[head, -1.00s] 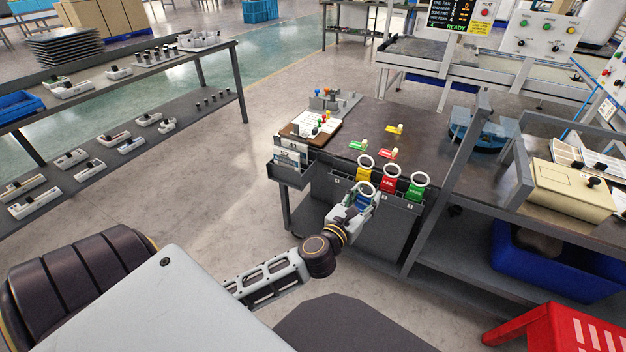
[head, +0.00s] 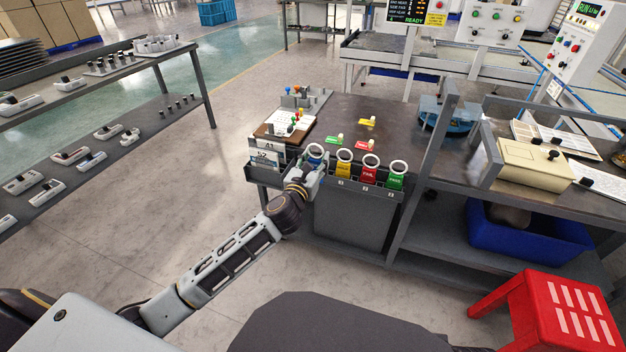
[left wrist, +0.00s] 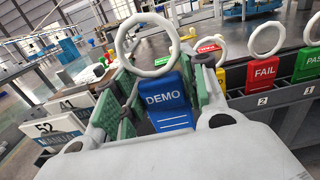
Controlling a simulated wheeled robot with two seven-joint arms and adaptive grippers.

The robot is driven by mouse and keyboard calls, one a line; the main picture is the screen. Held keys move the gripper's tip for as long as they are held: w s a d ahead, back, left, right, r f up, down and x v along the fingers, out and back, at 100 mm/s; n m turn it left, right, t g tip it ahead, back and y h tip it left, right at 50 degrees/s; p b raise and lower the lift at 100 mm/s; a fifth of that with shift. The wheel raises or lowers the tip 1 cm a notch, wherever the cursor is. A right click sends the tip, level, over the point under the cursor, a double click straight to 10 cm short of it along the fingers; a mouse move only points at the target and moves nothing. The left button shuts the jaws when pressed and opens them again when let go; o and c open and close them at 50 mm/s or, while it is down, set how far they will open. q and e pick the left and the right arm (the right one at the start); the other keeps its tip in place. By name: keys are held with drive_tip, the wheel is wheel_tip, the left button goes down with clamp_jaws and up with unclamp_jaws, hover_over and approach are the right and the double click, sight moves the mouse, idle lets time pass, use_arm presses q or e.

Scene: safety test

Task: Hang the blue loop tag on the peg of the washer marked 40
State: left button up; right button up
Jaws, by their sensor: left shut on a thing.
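The blue loop tag (head: 315,154), with a white ring on top, is in my left gripper (head: 313,170) near the left end of the tag holder. In the left wrist view the tag (left wrist: 166,103) reads DEMO and stands upright between the green-padded fingers, its ring tilted above them. My left gripper (left wrist: 160,95) is shut on it. Whether its lower end is clear of the holder is hidden. I cannot make out a washer marked 40 or its peg. My right gripper is not in view.
Yellow (head: 344,169), red (head: 369,175) and green (head: 397,180) loop tags stand in the holder to the right. Cards marked 41 and 52 (left wrist: 48,127) are left of the gripper. A red stool (head: 560,310) stands at the front right.

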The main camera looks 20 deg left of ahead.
use_arm(q)
drive_tip(key=w+a+r, duration=0.1)
drive_tip(key=w+r, duration=0.4)
drive_tip(key=w, duration=0.2)
drive_tip(key=shift+w+b, duration=0.3)
drive_tip(key=shift+b, duration=0.05)
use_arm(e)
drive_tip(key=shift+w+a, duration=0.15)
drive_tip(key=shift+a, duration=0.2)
use_arm(q)
drive_tip(key=shift+a, duration=0.1)
drive_tip(key=shift+f, duration=0.2)
wheel_tip(320, 180, down, 6)
drive_tip(key=b, duration=0.3)
drive_tip(key=shift+r, duration=0.25)
drive_tip(key=shift+f, duration=0.1)
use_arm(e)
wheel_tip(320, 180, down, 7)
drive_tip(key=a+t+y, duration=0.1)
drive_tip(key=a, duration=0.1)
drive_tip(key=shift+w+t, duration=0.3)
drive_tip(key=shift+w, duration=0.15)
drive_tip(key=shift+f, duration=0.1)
